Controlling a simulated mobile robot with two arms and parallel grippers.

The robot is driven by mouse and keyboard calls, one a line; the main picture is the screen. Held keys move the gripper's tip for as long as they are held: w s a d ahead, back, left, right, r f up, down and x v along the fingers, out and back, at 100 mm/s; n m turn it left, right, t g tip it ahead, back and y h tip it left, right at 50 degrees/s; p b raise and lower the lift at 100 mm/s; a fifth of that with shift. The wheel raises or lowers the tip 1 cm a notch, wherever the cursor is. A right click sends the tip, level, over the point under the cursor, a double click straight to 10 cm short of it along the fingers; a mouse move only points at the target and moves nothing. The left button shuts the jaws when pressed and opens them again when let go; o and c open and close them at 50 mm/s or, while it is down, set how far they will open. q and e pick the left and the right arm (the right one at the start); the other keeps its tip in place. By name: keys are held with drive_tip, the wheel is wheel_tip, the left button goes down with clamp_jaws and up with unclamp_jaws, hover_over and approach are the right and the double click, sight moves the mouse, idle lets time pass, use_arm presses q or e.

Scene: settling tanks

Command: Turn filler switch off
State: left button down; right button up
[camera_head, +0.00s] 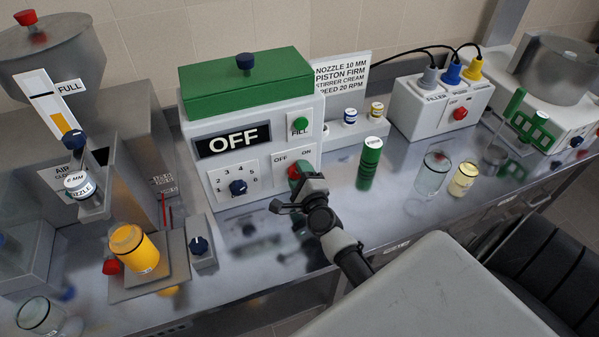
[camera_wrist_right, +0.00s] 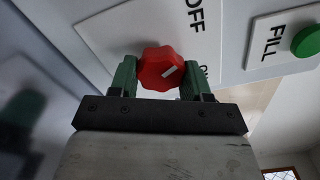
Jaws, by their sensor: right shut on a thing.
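The filler box (camera_head: 250,125) is white with a green lid, and its dark display (camera_head: 232,141) reads OFF. A red knob (camera_head: 293,171) sits low on its front, under the printed words OFF and ON. My right gripper (camera_head: 298,178) is at this knob. In the right wrist view the lobed red knob (camera_wrist_right: 168,68) is between the two green fingers of the gripper (camera_wrist_right: 165,80), which is shut on it. A short white mark shows on the knob. The ON label is partly hidden by a finger. My left gripper is not in view.
A green FILL button (camera_head: 301,125) and a numbered blue dial (camera_head: 238,187) are on the same front. A green cylinder (camera_head: 370,163) stands right of my gripper. A white plug box (camera_head: 440,105) with a red switch is farther right. A yellow jar (camera_head: 134,249) stands left.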

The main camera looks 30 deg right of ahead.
drive_tip(key=shift+n, duration=0.6)
drive_tip(key=o, duration=0.9)
drive_tip(key=b+v, duration=0.1)
drive_tip(key=v, duration=1)
drive_tip(key=shift+a+b, duration=0.1)
drive_tip(key=shift+b, duration=0.2)
drive_tip(key=shift+w, duration=0.1)
